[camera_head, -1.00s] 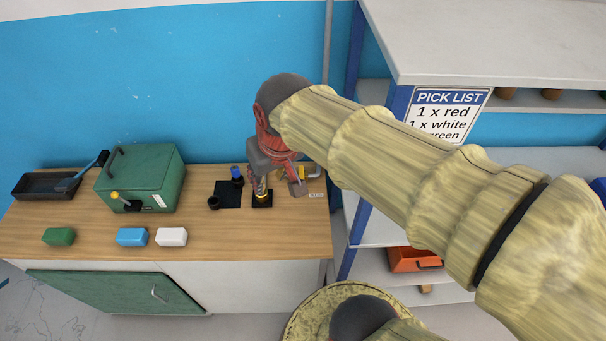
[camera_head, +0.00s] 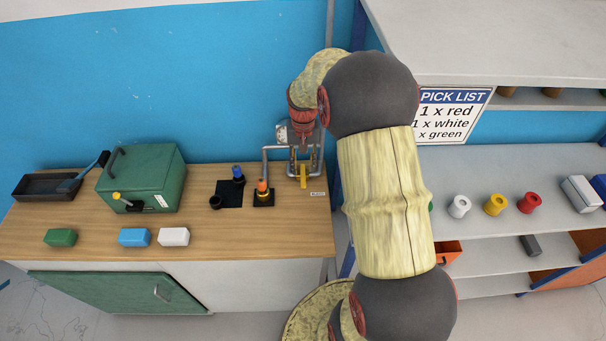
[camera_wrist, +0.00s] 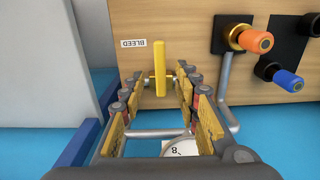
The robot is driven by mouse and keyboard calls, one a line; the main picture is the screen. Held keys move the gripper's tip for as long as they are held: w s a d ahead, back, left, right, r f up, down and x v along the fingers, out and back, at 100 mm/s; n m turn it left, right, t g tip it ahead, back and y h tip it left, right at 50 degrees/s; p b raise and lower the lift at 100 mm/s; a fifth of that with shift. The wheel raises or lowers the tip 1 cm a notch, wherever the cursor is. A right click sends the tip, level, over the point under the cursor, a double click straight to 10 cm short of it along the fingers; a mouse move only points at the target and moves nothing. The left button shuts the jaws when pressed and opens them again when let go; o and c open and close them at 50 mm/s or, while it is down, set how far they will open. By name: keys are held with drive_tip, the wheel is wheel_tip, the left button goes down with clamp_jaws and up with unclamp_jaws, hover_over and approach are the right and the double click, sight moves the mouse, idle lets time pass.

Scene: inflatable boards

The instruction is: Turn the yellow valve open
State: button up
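The yellow valve (camera_head: 303,175) is on grey pipework at the right end of the wooden bench. In the wrist view its yellow handle (camera_wrist: 159,62) is a straight bar, lengthwise in the picture, beside a BLEED label (camera_wrist: 133,43). My gripper (camera_wrist: 158,82) is open, with its two yellow-padded fingers on either side of the handle in the picture. A gap shows on both sides, so neither finger touches it. I cannot tell how deep the handle sits between the fingertips. In the head view my arm hides most of the gripper, which is above the pipework.
A round gauge (camera_wrist: 182,148) and pipes (camera_wrist: 226,95) are close to the fingers. An orange-topped fitting (camera_head: 263,190) and a blue-topped one (camera_head: 237,173) stand left of the valve. A green box (camera_head: 140,180) is farther left. A shelf unit (camera_head: 480,165) stands right of the bench.

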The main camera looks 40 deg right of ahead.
sight(303, 176)
wheel_tip(303, 176, down, 5)
drive_tip(key=shift+r+b, duration=0.1)
drive_tip(key=shift+b, duration=0.3)
drive_tip(key=c, duration=0.3)
drive_tip(key=c, duration=0.4)
clamp_jaws()
